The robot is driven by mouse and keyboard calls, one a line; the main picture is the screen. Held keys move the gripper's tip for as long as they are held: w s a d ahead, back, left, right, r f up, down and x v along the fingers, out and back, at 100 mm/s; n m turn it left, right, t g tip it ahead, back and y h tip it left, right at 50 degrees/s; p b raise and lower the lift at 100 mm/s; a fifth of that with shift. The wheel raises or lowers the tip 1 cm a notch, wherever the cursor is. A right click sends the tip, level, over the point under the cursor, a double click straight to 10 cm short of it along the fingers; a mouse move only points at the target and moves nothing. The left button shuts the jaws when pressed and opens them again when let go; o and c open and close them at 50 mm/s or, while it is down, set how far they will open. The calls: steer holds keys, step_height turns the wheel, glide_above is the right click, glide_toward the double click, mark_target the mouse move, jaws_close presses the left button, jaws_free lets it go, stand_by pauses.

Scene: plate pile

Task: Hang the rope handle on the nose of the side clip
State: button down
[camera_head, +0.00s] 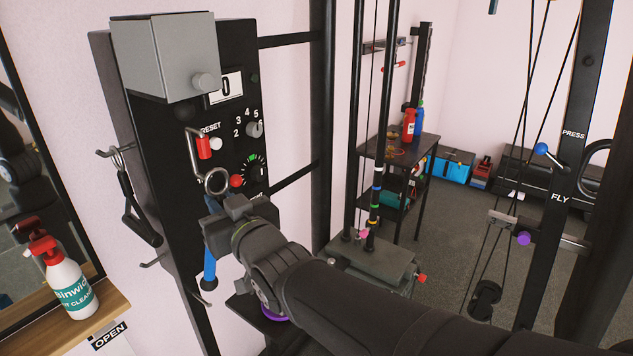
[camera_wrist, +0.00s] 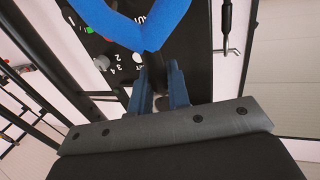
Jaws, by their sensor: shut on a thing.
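My gripper (camera_wrist: 157,95) is shut on the blue rope handle, whose two blue arms (camera_wrist: 148,35) spread in a V beyond the fingers in the wrist view. In the head view my gripper (camera_head: 222,203) is in front of the black panel's lower part, with one blue arm (camera_head: 209,268) hanging below it. A metal ring (camera_head: 215,183) shows just above the jaws. A metal clip with a red sleeve (camera_head: 203,147) is on the panel above the ring; they look apart. Another clip (camera_head: 117,157) at the panel's left side bears a black handle (camera_head: 137,210). I cannot tell which is the side clip.
A grey box (camera_head: 165,58) juts out from the panel's top. A lower hook (camera_head: 153,262) sticks out of the panel's left side. A spray bottle (camera_head: 70,285) stands on the wooden shelf at lower left. Cable columns (camera_head: 365,120) stand to the right.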

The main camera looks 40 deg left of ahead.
steer(key=shift+a+f, duration=0.1)
steer(key=shift+a, duration=1.7)
steer(key=shift+a+f, duration=0.55)
steer(key=shift+f, duration=0.05)
steer(key=c, duration=1.3)
jaws_free()
steer(key=v, duration=1.7)
steer(key=shift+s+d, duration=0.15)
steer(key=shift+d, duration=0.05)
steer(key=shift+a, duration=0.1)
